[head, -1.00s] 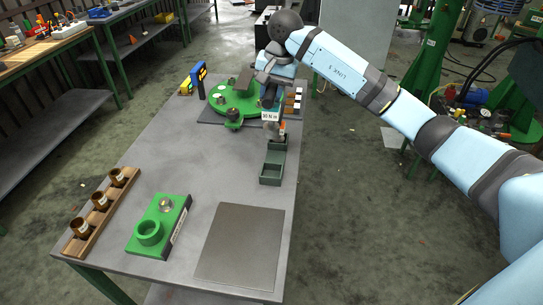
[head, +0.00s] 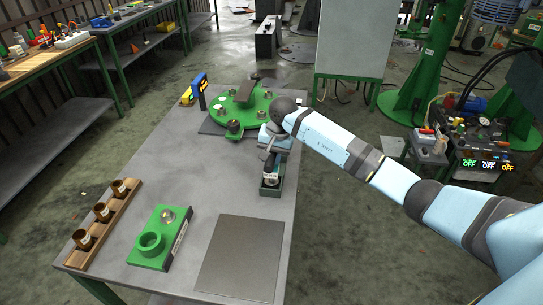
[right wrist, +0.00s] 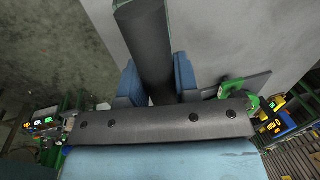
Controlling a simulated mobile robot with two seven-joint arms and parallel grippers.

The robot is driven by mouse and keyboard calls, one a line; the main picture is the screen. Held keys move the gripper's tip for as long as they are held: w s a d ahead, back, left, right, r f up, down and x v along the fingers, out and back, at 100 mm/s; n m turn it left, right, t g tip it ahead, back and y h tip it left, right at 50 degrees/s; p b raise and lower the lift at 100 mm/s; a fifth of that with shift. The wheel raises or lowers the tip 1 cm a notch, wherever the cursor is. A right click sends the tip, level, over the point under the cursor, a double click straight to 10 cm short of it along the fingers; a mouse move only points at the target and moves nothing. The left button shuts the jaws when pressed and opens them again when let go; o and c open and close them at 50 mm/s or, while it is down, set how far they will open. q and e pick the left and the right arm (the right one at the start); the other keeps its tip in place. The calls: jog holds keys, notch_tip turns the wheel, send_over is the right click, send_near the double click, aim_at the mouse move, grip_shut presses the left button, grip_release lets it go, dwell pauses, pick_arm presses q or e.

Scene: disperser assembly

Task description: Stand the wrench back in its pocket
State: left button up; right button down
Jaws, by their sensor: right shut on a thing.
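My right gripper (head: 270,155) is above the near end of the dark green pocket box (head: 270,193) on the table's right edge. In the right wrist view its blue fingers (right wrist: 158,82) are closed on a thick dark grey cylindrical handle, which I take to be the wrench (right wrist: 146,40). My left gripper is out of view.
A green round fixture (head: 240,112) stands beyond the box. A wooden rack (head: 104,222) with three brown cups, a green block (head: 160,237) with a ring, and a flat grey plate (head: 241,262) lie nearer. A yellow-and-blue tool (head: 197,91) stands at the far left.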

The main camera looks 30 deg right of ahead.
jog(key=shift+f, duration=0.2)
jog(key=shift+f, duration=0.15)
jog(key=c, duration=0.8)
grip_release()
jog(key=shift+c, duration=0.2)
